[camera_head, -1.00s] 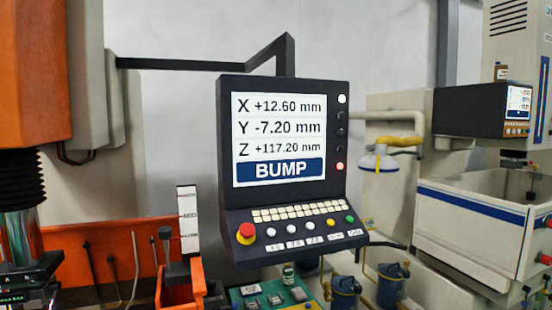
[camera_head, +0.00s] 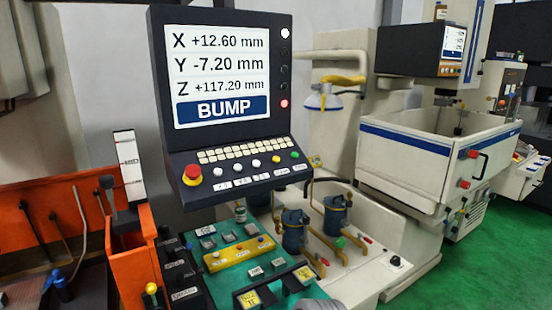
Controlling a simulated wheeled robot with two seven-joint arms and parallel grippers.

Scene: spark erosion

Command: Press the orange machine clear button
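A dark control panel (camera_head: 222,100) hangs in the upper middle. Its screen (camera_head: 216,75) shows X, Y and Z values and the word BUMP. Below the keypad are a red mushroom button (camera_head: 192,174), several white buttons (camera_head: 239,168), a yellow-orange button (camera_head: 276,160) and a green button (camera_head: 295,155). Small labels sit under these buttons, too small to read, so I cannot tell which is the clear button. A red lamp (camera_head: 284,104) is lit at the screen's right edge, below a white one (camera_head: 284,33). Neither of my grippers is in view.
Below the panel, a green bench top (camera_head: 222,275) holds a yellow box with buttons (camera_head: 238,253) and small parts. An orange bin (camera_head: 133,262) stands left, blue filter canisters (camera_head: 294,231) right. A second white-and-blue machine (camera_head: 430,155) stands further right beside green floor (camera_head: 425,280).

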